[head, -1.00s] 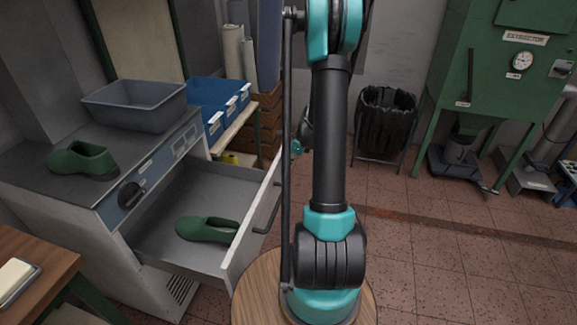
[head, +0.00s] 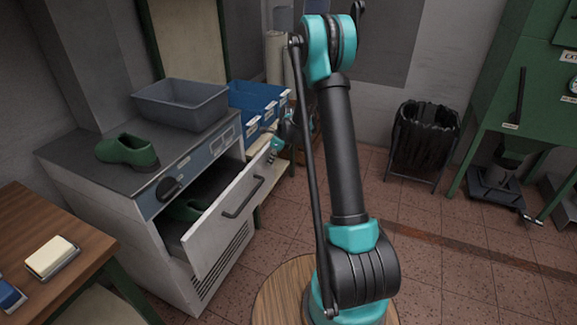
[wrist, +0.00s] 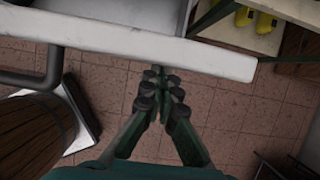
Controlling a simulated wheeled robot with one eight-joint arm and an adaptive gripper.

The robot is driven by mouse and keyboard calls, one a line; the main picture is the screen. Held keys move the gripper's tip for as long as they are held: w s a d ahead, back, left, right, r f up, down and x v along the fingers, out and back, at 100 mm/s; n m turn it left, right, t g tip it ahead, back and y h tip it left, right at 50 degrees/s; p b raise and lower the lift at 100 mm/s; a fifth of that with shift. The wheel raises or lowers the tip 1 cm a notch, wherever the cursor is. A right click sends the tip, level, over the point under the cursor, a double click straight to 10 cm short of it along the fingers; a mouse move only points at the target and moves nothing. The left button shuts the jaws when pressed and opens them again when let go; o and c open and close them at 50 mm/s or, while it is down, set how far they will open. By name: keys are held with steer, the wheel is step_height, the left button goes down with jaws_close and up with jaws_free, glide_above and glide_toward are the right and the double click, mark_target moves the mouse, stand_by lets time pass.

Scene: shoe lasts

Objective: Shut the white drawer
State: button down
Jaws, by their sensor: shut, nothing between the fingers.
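The white drawer (head: 222,235) is partly open below the counter in the head view, with a dark bar handle (head: 243,198) on its front. A green shoe last (head: 187,209) lies inside it, partly hidden by the drawer front. In the wrist view, the drawer's white front edge (wrist: 150,45) crosses the top, with the handle (wrist: 40,80) at left. My gripper (wrist: 158,82) is shut and empty, its fingertips close to the outer side of the drawer front, right of the handle. I cannot tell whether they touch it. In the head view the fingers are hard to make out.
A grey bin (head: 181,104) and another green shoe last (head: 127,151) stand on the counter. Blue bins (head: 258,102) stand behind the drawer's far end. A wooden table (head: 50,240) is at the left. Open tiled floor lies to the right of the drawer.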

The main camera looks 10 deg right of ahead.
steer(key=w+a, duration=0.5)
steer(key=a, duration=0.3)
steer(key=shift+w, duration=0.15)
steer(key=shift+d, duration=0.1)
